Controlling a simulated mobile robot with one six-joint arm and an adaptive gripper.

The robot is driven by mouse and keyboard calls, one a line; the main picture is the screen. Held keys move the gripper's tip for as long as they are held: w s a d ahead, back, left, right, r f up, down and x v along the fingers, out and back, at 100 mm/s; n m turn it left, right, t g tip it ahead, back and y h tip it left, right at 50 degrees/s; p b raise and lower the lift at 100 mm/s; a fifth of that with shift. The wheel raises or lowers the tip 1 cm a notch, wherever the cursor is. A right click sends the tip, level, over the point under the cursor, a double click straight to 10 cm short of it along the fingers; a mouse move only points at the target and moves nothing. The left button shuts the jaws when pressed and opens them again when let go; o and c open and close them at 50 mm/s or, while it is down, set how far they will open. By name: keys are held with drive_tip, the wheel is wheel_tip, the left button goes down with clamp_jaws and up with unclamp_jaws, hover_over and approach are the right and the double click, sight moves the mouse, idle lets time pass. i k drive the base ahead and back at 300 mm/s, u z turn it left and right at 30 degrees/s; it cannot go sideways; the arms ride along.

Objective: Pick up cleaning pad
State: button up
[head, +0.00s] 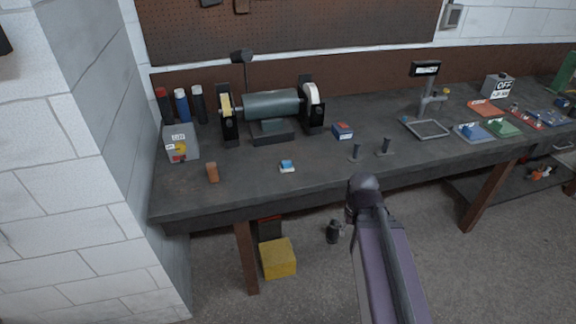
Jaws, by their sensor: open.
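A small block with a blue top and pale sides (287,167) lies on the dark bench top, left of centre near the front edge; it looks like the cleaning pad, though it is too small to be sure. Bare bench top surrounds it. My arm rises from the bottom of the head view to a dark rounded joint in front of the bench edge, to the right of the pad. I cannot make out my gripper or its fingers in this view.
A bench grinder (272,105) stands behind the pad. An orange-brown block (212,173) and a grey switch box (181,144) are to the left. A blue-and-red box (343,131) and two short dark posts (384,147) are to the right. A yellow box (278,258) sits below.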

sight(286, 167)
drive_tip(key=z, duration=0.05)
drive_tip(key=i, duration=0.95)
drive_tip(key=u, duration=0.05)
